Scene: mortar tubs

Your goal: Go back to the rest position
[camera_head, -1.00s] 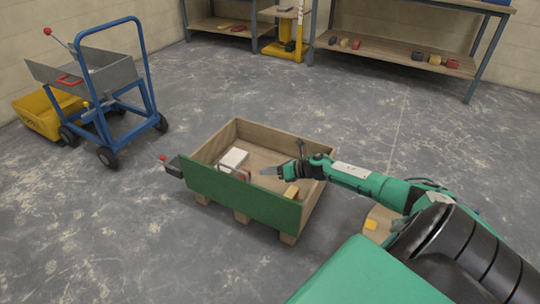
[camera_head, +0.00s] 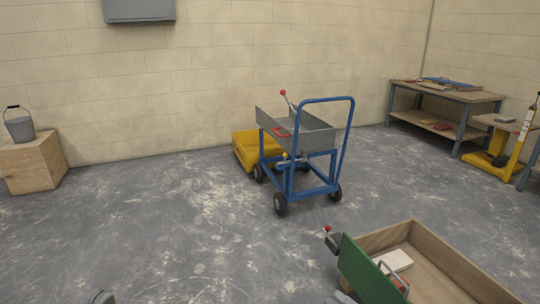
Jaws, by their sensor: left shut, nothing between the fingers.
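Only a small grey piece, which looks like the top of my left gripper (camera_head: 102,298), shows at the bottom edge of the head view, left of centre. It is over bare floor, well apart from the wooden crate, with nothing seen in it. The rest of it is cut off by the frame. My right gripper is not in view.
The wooden crate with a green front (camera_head: 368,272) stands at lower right, holding a pale block (camera_head: 397,260). A blue cart with a grey tray (camera_head: 308,140) and a yellow tub (camera_head: 244,150) stand mid-room. A bucket (camera_head: 19,128) is on a wooden box (camera_head: 32,168). Left floor is clear.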

